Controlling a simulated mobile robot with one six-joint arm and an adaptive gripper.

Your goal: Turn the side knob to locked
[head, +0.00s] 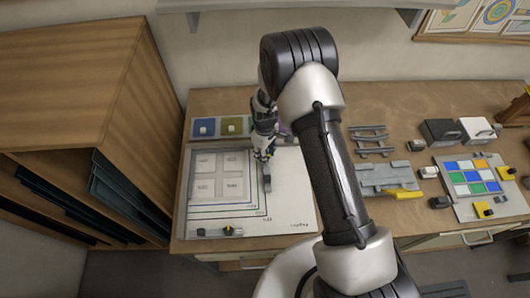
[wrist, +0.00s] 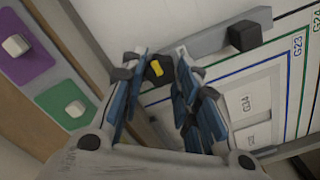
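A grey side bar (wrist: 212,43) lies along the edge of the drawing board (head: 292,205); it also shows in the head view (head: 267,184). A knob with a yellow mark (wrist: 156,68) sits at the near end of the bar, between my fingertips. A black block (wrist: 245,36) sits toward the bar's other end. My gripper (wrist: 156,64) has its blue-grey fingers apart, one on each side of the knob. A gap shows, but I cannot tell whether either finger touches it. In the head view my gripper (head: 264,155) is over the board, and the knob is hidden.
A second strip (head: 212,233) with a black knob (head: 228,230) lies at the board's front. A purple pad (wrist: 30,48) and green pad (wrist: 72,103) lie beside the board. Racks, boxes and a coloured glass panel (head: 470,180) occupy the right; a wooden cabinet (head: 75,90) stands left.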

